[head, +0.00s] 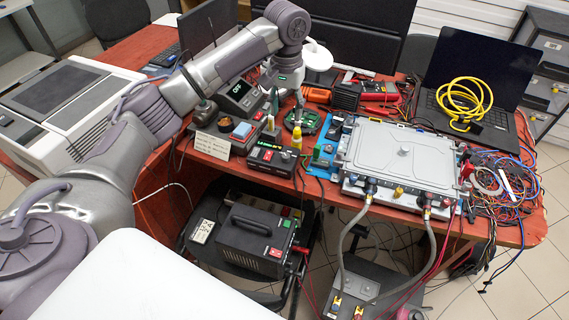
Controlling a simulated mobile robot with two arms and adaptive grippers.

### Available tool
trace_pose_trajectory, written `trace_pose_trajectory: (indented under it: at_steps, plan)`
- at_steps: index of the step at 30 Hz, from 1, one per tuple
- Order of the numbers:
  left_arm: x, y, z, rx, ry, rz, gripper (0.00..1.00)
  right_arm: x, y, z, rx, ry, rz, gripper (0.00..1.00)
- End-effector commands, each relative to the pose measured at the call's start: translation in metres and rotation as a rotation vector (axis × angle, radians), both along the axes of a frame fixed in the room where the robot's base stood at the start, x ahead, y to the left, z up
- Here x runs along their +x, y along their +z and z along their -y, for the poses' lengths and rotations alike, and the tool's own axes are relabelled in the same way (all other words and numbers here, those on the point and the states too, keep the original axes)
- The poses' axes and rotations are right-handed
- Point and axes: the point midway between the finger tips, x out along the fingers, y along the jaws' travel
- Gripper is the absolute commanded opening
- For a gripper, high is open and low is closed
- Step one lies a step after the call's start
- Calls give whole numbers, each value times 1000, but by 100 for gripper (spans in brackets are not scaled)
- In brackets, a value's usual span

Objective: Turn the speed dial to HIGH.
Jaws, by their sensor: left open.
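I cannot make out a dial marked with speeds or a HIGH mark at this size. A small dark unit with a lit display (241,95) stands on the red-topped bench, left of my left gripper. A black box with a green display and a red button (272,160) sits at the bench's front edge, below the gripper. My left gripper (286,100) points down over the bench, open, with nothing seen between its fingers. It is small here, and I cannot tell its exact height above the things below. My right gripper is not in view.
A grey lidded case (402,155) with two hoses stands right of centre. The hoses drop to a dark unit (375,285) below. Tangled wires (505,190) and a laptop (478,70) with a yellow cable crowd the right. A green circuit board (303,121) lies near the gripper.

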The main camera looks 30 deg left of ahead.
Motion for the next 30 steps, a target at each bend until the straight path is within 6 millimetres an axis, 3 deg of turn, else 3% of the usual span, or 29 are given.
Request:
trace_pose_trajectory:
  at_steps: [1, 4, 11, 24, 30]
  plan:
    - [0, -16, 0, 0, 0, 1, 50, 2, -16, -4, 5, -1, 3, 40]
    - [0, -22, 0, -1, 0, 1, 50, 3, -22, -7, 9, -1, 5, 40]
    - [0, -39, 0, 2, 0, -2, 50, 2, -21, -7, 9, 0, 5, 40]
    - [-1, -128, 0, 1, 0, -2, 50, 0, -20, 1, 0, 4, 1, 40]
    - [0, -152, 0, 0, 0, 0, 50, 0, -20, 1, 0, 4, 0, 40]
